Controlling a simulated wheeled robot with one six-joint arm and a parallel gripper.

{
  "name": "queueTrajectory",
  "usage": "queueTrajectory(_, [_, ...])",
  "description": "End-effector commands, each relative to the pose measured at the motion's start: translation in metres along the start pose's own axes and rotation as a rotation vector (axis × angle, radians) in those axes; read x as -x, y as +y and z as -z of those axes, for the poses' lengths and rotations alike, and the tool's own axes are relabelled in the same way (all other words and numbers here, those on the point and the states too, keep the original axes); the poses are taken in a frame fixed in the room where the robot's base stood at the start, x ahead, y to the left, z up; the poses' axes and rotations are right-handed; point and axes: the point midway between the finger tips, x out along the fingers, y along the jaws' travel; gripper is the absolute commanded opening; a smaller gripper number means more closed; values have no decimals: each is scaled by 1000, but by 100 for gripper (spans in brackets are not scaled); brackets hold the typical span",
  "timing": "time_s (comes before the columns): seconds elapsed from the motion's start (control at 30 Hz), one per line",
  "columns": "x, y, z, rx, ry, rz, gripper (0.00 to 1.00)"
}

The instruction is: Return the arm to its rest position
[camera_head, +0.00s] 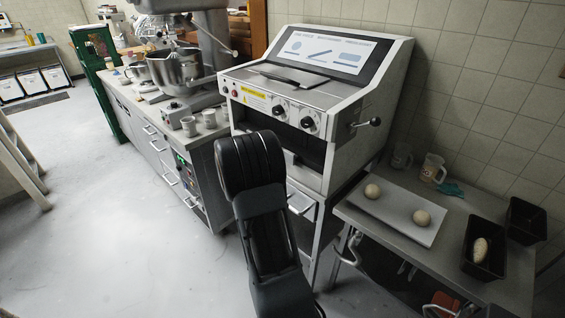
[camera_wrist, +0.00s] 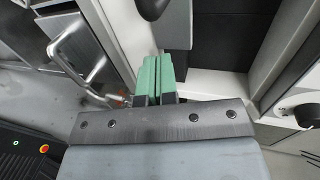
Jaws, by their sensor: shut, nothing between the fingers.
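My gripper (camera_wrist: 165,75) shows in the wrist view with its two green fingers pressed together and nothing between them. Beyond it in that view are a white machine frame, a dark opening and a metal handle (camera_wrist: 88,58). In the head view my dark arm rises from the bottom middle, in front of the grey dough machine (camera_head: 330,95). The gripper itself is hidden there behind my arm, so its exact distance to the machine cannot be told.
A steel table (camera_head: 350,213) at right holds a tray (camera_head: 385,211) with two dough balls, black tins (camera_head: 526,222) and clear jugs (camera_head: 433,168). A counter with a mixer bowl (camera_head: 175,70) and cups stands left of the machine.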

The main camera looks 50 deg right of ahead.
Motion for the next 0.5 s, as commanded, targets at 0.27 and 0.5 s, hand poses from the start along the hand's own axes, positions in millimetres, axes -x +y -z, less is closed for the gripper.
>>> queueTrajectory(0.27, [56,0,-1,-3,-3,1,0])
queueTrajectory(0.5, [84,0,0,-2,0,0,0])
